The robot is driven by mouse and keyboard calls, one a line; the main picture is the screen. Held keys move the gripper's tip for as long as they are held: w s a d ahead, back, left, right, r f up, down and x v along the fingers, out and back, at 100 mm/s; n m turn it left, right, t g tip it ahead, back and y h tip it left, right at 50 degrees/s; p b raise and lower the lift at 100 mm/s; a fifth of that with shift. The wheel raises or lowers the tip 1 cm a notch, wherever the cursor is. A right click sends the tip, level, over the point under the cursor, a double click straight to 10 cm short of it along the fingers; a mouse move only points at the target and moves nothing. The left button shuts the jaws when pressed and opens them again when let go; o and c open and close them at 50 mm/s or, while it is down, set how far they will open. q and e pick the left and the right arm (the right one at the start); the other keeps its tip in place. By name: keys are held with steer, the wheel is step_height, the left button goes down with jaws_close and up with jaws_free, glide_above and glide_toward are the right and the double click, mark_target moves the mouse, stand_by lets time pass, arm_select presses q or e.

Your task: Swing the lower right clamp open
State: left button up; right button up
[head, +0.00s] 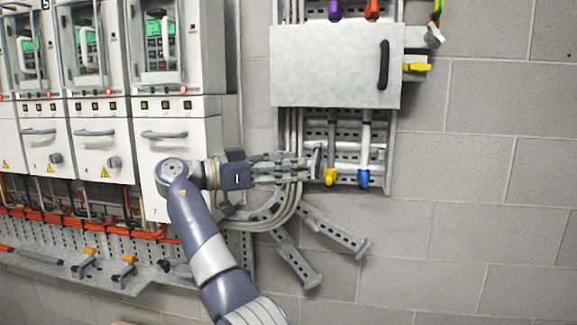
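A yellow-ended grey cable (331,145) and a blue-ended white cable (366,145) hang just right of the tips. Which part is the lower right clamp is not clear; the fingers hide part of this area.
The grey cabinet (325,65) with a black handle stands out above my gripper. Two slotted metal brackets (335,233) (295,262) slant down below it beside curved pipes. White drive cabinets (178,135) line the left. The block wall (490,160) on the right is bare.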

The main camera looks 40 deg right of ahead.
steer(key=shift+f, duration=0.15)
steer(key=v, duration=1.2)
stand_by(0.6)
